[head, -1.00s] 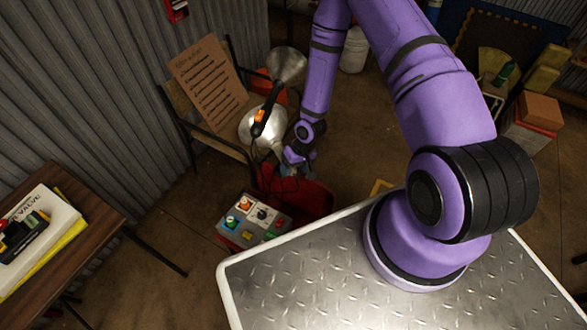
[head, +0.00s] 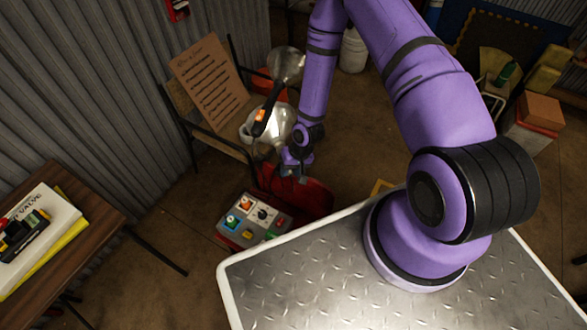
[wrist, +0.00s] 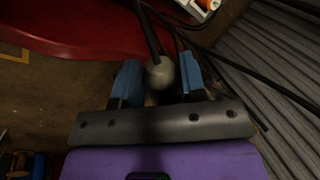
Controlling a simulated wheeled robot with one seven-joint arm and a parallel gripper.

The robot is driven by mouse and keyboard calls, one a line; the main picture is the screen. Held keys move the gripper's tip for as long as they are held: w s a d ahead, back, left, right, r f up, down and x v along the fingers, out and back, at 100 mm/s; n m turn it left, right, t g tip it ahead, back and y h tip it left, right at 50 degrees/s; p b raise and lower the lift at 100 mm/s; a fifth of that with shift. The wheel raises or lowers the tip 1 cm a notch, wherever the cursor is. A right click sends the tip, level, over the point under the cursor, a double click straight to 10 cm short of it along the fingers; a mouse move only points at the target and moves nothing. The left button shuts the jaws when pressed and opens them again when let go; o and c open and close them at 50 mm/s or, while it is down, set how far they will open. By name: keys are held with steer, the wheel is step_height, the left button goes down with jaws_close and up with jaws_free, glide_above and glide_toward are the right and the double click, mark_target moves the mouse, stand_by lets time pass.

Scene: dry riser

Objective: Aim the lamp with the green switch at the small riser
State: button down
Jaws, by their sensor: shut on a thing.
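My gripper (head: 295,173) is low beside the lamps, above a red surface. In the wrist view its two blue pads (wrist: 160,80) are shut on a round grey knob (wrist: 161,72) with dark rods running from it. A silver lamp shade (head: 281,122) is just left of my wrist and partly hidden behind a black handle. That handle has an orange switch (head: 261,115) and leads up to a second silver lamp shade (head: 287,64). No green switch shows on either lamp. I cannot tell which thing is the small riser.
A red-sided control box (head: 253,220) with coloured buttons stands below the gripper, next to a red stand (head: 315,198). A chair with a paper sheet (head: 208,82) is at left. A wooden table (head: 95,240) is at lower left. Open floor lies right of my forearm.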

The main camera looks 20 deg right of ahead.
steer(key=shift+w+a+m+t, duration=0.15)
steer(key=shift+a+m+t, duration=0.1)
steer(key=shift+a+m, duration=0.4)
steer(key=shift+w+a+m+t, duration=0.1)
steer(key=shift+a+m+t, duration=0.2)
steer(key=shift+m, duration=0.55)
steer(key=c, duration=0.7)
jaws_free()
steer(key=v, duration=1.1)
steer(key=shift+a, duration=0.15)
steer(key=shift+w, duration=0.1)
